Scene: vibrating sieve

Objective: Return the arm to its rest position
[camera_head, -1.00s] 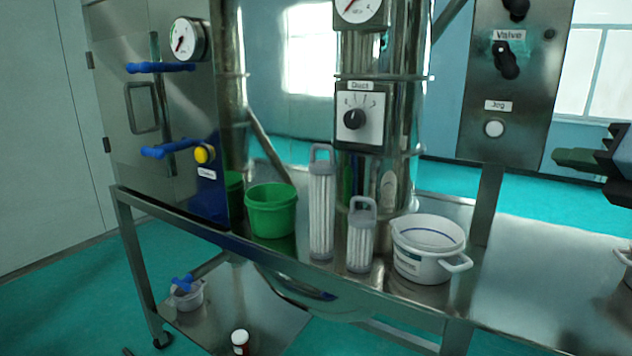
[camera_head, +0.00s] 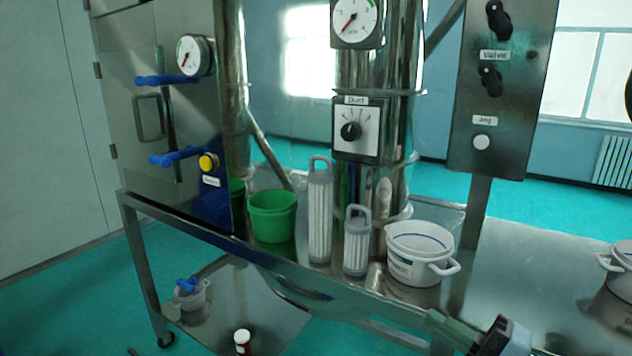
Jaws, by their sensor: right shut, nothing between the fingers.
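My right gripper (camera_head: 436,322) is at the bottom right of the head view, with grey-green fingers and a black body. Its fingers point left and are shut with nothing between them. It appears in front of the steel bench's front edge, below the white bucket (camera_head: 412,270). It looks apart from the bucket. The rest of the right arm is mostly out of the picture. My left gripper is not in view.
A green bucket (camera_head: 272,222), a tall filter (camera_head: 320,215) and a short filter (camera_head: 357,245) stand on the bench (camera_head: 540,265). A control panel (camera_head: 502,100) rises at the right. Another white pot (camera_head: 618,265) is at the right edge. The bench between the pots is clear.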

